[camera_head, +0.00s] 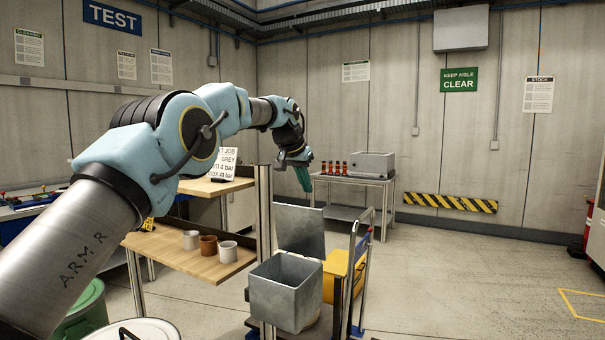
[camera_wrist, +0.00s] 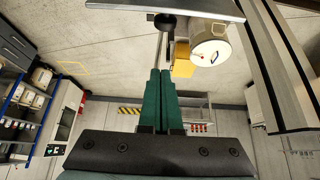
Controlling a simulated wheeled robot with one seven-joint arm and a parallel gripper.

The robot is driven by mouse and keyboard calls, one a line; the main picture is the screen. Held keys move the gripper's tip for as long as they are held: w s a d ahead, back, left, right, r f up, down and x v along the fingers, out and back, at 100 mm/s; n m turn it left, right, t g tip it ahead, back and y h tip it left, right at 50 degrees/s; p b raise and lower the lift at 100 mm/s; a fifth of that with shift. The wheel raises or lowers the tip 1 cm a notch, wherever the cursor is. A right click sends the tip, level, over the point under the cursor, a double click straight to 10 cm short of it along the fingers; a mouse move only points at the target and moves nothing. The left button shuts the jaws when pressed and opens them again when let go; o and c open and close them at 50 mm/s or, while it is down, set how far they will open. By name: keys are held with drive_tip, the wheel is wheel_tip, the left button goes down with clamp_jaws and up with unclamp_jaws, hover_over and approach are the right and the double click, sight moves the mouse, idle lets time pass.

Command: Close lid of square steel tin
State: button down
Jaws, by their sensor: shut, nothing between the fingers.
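The square steel tin (camera_head: 287,298) stands upright with its top open. Its flat grey lid (camera_head: 300,228) stands up at the tin's far edge, swung well open. My gripper (camera_head: 304,186) is shut and empty, its green fingers pointing down just above the lid's upper edge in the head view. Whether it touches the lid or is in front of or behind it, I cannot tell. In the wrist view the closed fingers (camera_wrist: 159,95) show with nothing between them. I cannot make out the tin for certain there.
A metal post (camera_head: 265,215) rises just left of the lid. A trolley handle (camera_head: 362,260) and a yellow box (camera_head: 343,272) are close at the right. Several cups (camera_head: 208,245) stand on a wooden shelf at the left. The floor at the right is clear.

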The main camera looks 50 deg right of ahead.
drive_tip(key=s+p+x, duration=0.1)
drive_tip(key=x, duration=0.3)
hover_over(301, 229)
drive_tip(key=w+d, duration=0.2)
drive_tip(key=shift+s+d+f, duration=0.15)
drive_tip(key=shift+s+f, duration=0.05)
drive_tip(key=shift+f, duration=0.25)
drive_tip(key=shift+f+b, duration=0.1)
drive_tip(key=shift+b, duration=0.25)
